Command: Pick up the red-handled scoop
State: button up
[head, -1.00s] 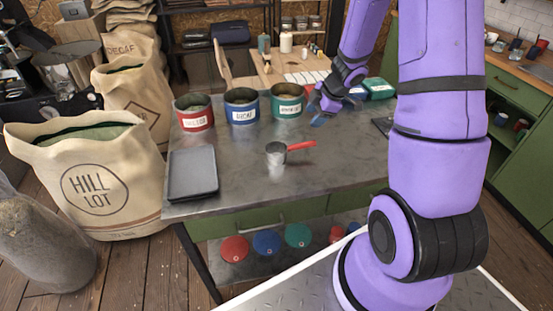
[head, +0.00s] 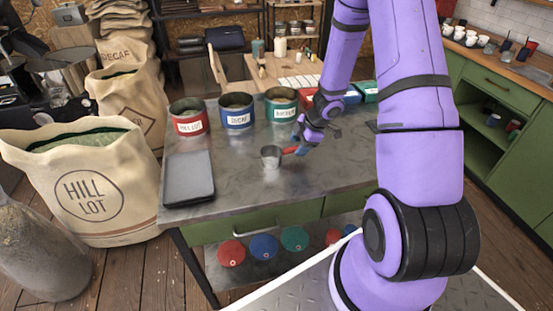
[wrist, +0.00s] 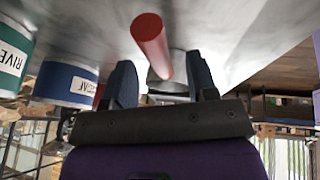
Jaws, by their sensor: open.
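The red-handled scoop (head: 271,157) stands on the metal table, its grey cup to the left and its red handle pointing right, partly hidden by my gripper (head: 298,146). My gripper is open, close over the handle. In the wrist view the red handle (wrist: 151,42) lies between the two dark fingers of my gripper (wrist: 161,78), nearer the camera than the grey cup, with a gap visible on the right side. I cannot tell whether a finger touches the handle.
Red (head: 188,117), blue (head: 236,111) and green (head: 281,105) labelled cans stand behind the scoop. A dark tray (head: 188,178) lies to the left. The table in front of the scoop is clear. A Hill Lot sack (head: 90,190) stands left of the table.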

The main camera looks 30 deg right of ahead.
jog(key=shift+x, duration=1.4)
jog(key=shift+d, duration=0.1)
grip_shut()
